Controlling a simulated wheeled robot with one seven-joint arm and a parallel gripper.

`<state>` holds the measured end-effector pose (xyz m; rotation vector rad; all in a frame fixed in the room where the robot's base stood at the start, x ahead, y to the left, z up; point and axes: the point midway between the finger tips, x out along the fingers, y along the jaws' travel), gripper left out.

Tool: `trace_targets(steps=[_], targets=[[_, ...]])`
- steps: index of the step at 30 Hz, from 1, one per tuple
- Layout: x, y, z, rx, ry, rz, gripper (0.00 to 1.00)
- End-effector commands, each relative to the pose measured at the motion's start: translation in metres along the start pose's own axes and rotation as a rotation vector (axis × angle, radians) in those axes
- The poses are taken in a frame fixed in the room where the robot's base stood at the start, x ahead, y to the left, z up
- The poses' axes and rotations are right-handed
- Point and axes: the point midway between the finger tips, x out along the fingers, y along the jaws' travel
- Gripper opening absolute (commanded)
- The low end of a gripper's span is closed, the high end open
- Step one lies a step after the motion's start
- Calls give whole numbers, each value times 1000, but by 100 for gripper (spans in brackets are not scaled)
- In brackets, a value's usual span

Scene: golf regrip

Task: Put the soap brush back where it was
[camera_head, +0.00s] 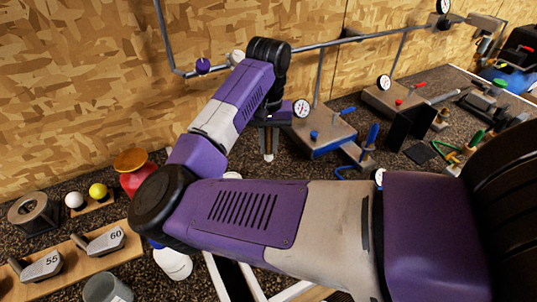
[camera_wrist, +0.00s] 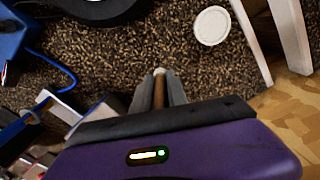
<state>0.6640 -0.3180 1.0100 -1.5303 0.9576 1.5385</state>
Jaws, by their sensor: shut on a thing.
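My gripper (camera_head: 268,146) points down above the dark speckled bench top, left of the metal block with the blue front. In the wrist view its two grey fingers (camera_wrist: 158,88) are shut on a slim brown handle with a pale end, which I take to be the soap brush (camera_wrist: 159,91). In the head view only a small brown and pale piece shows between the fingers. The brush's bristles cannot be made out. The place where the brush was cannot be told from these frames.
The blue-fronted metal block (camera_head: 322,132) with a dial stands right of my gripper. A red jar (camera_head: 135,178), a white bottle (camera_head: 173,263) and a wooden rack (camera_head: 80,262) of club heads are at left. A white disc (camera_wrist: 211,26) lies on the bench near a white frame (camera_wrist: 290,32).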

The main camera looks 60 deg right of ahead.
Motion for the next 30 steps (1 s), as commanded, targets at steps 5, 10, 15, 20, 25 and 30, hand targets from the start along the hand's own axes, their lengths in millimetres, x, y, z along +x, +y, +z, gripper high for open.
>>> trace_targets(steps=[5,10,15,20,25,30], targets=[[13,0,0,-2,0,0,0],[35,0,0,-2,-2,2,0],[49,0,0,-1,1,0,0],[50,0,0,0,1,-1,0],[52,-1,0,0,1,-2,0],[51,0,0,-1,1,-1,40]])
